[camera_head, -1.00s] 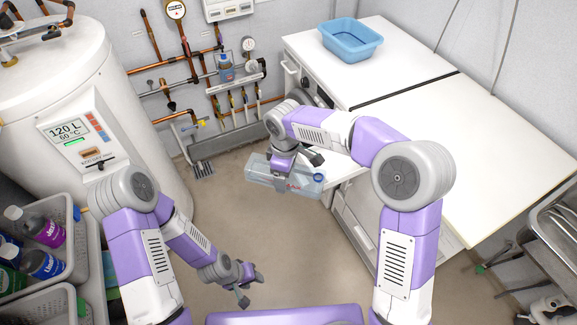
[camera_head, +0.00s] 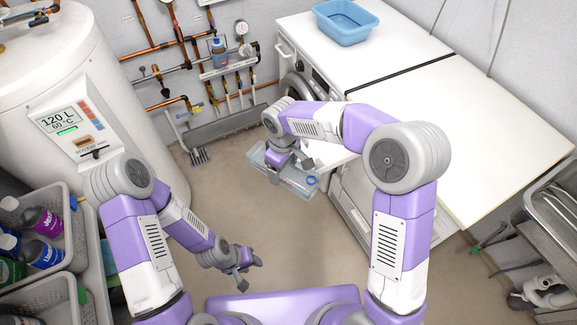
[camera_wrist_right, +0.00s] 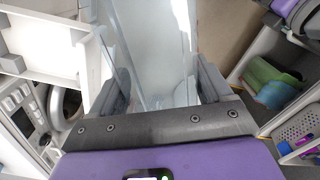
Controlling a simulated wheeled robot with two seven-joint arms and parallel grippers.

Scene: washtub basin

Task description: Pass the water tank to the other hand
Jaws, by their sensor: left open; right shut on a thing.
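In the right wrist view the tank (camera_wrist_right: 155,45) lies between the two fingers (camera_wrist_right: 163,88). My left gripper (camera_head: 243,268) is open and empty, below and left of the tank in the head view, with a clear gap between them.
A white counter (camera_head: 470,140) over a washing machine (camera_head: 294,86) stands close right of the tank, with a blue basin (camera_head: 345,22) on top. A boiler (camera_head: 75,80) and bottle crates (camera_head: 45,235) stand at left. The floor (camera_head: 215,190) between is free.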

